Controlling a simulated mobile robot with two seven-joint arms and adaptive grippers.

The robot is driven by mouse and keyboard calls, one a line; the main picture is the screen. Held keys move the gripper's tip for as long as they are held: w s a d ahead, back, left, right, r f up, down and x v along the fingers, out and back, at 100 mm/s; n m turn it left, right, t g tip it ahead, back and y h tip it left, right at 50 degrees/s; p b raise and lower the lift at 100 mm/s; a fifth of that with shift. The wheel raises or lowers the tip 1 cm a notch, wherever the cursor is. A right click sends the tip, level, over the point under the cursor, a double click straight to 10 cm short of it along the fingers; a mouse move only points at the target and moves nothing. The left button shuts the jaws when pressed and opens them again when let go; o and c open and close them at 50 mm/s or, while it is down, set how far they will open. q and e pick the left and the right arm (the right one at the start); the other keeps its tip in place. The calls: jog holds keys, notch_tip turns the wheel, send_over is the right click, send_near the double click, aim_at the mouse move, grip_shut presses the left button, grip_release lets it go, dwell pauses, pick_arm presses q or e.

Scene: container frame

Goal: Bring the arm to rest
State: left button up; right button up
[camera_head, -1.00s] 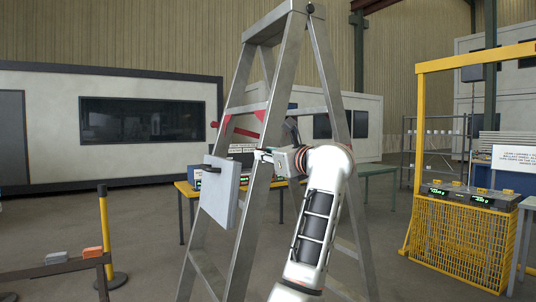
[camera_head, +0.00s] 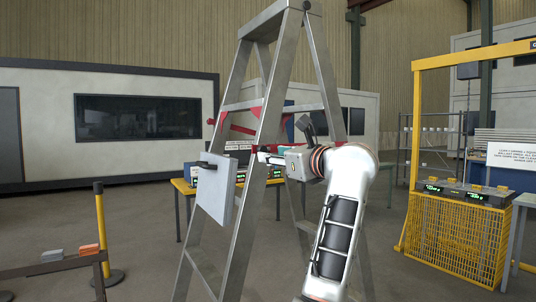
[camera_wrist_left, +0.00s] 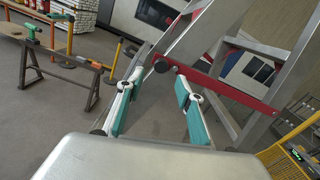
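My left arm rises from the bottom of the head view, and its left gripper (camera_head: 268,154) points left beside the near leg of a metal stepladder (camera_head: 252,190). In the left wrist view the gripper (camera_wrist_left: 158,110) is open, its two teal-padded fingers wide apart with nothing between them. The ladder's grey leg and red brace (camera_wrist_left: 228,90) show just beyond the fingertips; whether they touch is unclear. My right gripper is not in view.
A grey panel box (camera_head: 215,190) hangs at the ladder's left side. A yellow table (camera_head: 183,187) stands behind the ladder. A yellow mesh frame (camera_head: 455,240) is at right. Floor between is clear.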

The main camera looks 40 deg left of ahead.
pick_arm(q)
jog(key=shift+s+d, duration=0.25)
jog(key=shift+d, duration=0.25)
jog(key=s+d+f+n+t+h, duration=0.2)
jog(key=d+f+n+t+h, duration=0.35)
jog(key=f+n, duration=0.6)
jog(key=s+d+f+n+t+h, duration=0.1)
jog(key=d+f+n+t+h, duration=0.5)
jog(key=f, duration=1)
jog(key=s+d+f+n+t+h, duration=0.2)
jog(key=d+f+n+t+h, duration=0.3)
jog(key=f+n, duration=0.65)
jog(key=s+d+f+m+g+h, duration=0.1)
jog(key=s+d+f+m+g, duration=0.2)
jog(key=f, duration=0.4)
jog(key=s+d+f+m+g+h+p, duration=0.1)
jog(key=s+f+m+g, duration=0.2)
jog(key=f, duration=0.4)
jog(key=s+d+f+m+g+h, duration=0.1)
jog(key=s+f+m+g+h, duration=0.15)
jog(key=s+f, duration=0.35)
jog(key=s+f+m+g+y, duration=0.1)
jog(key=s+f+m+g, duration=0.3)
jog(key=s+f, duration=1)
jog(key=shift+s+a+m+g+y, duration=0.2)
jog(key=shift+m+g+y, duration=0.1)
jog(key=shift+m+y, duration=0.15)
